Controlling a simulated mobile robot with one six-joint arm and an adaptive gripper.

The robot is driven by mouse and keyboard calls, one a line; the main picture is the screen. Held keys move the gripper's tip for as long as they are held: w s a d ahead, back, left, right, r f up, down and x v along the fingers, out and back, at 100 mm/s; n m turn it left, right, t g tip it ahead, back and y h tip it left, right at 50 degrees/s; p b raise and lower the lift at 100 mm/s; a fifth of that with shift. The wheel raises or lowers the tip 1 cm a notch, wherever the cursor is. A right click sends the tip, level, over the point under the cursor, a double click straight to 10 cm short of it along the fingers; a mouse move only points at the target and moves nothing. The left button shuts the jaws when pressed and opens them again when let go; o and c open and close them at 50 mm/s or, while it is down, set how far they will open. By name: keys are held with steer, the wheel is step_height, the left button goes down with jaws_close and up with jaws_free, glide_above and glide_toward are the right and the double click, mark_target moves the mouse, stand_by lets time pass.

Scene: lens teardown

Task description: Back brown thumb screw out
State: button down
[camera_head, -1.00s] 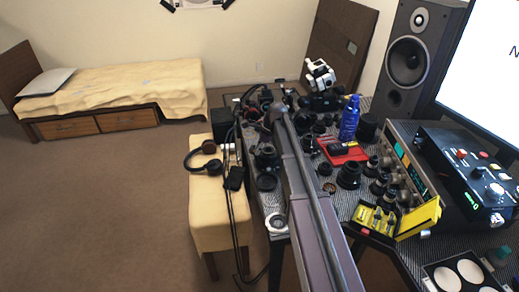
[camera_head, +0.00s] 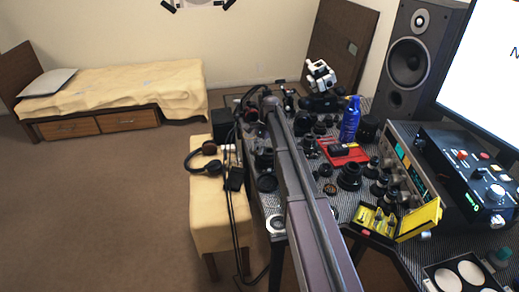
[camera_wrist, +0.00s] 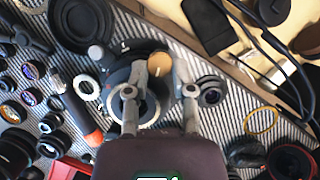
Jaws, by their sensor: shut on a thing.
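The brown thumb screw (camera_wrist: 159,65) shows as a round tan-brown head in the wrist view, between the fingertips of my gripper (camera_wrist: 160,72). My gripper is shut on its sides. Just below it in the picture, between the fingers, is a dark lens part with a silver ring (camera_wrist: 149,108), partly covered by the left finger. The screw's shaft and seat are hidden. In the head view my arm covers that part of the bench, and I cannot make out the screw there.
Loose lenses and rings crowd the striped bench around the gripper, including a large black cap (camera_wrist: 82,22) and a pale ring (camera_wrist: 86,87). A blue bottle (camera_head: 350,120), red tray (camera_head: 345,152) and yellow case (camera_head: 415,217) stand right of my arm. Headphones (camera_head: 205,160) lie on the yellow bench.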

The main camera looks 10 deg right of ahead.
steer(key=shift+s+n, duration=0.15)
steer(key=shift+n, duration=0.15)
steer(key=shift+c, duration=2.2)
jaws_free()
